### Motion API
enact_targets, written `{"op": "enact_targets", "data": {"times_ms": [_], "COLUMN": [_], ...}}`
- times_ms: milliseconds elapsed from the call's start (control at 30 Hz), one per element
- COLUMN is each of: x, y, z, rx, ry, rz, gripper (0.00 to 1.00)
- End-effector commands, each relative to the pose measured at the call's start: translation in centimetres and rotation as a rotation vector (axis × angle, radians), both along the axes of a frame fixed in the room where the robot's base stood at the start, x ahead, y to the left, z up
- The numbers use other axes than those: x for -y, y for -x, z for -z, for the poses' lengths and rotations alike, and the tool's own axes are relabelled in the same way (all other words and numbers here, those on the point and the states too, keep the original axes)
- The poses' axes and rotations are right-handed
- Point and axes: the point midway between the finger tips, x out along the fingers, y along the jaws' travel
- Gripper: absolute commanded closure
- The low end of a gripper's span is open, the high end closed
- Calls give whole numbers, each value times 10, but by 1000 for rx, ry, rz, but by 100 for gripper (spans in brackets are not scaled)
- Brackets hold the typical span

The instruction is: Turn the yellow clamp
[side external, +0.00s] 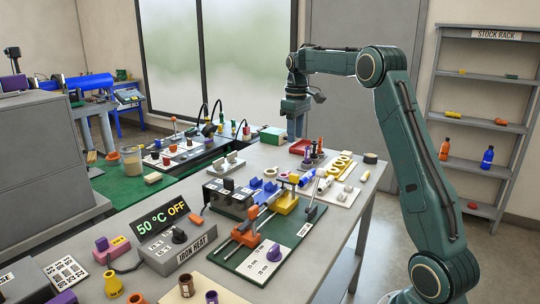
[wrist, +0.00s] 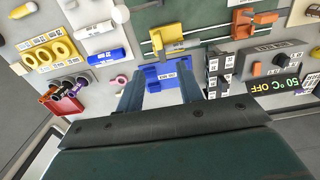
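A blue holder (wrist: 168,73) lies beneath my fingers in the wrist view. The black label-marked block (side external: 229,199), the iron heat box (side external: 176,246) reading 50 °C OFF and a board of yellow rings (side external: 341,164) crowd the bench. The air around my gripper is clear.

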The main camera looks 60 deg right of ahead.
Motion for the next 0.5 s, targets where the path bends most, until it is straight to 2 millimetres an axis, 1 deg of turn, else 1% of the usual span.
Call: {"op": "enact_targets", "data": {"times_ms": [100,367,500], "x": [6,6,6], "y": [-1,-1,-1], "z": [3,5,12], "rx": [-4,-5,-6], "ry": [-3,-3,-4], "rz": [0,0,0], "gripper": [64,64,64]}}
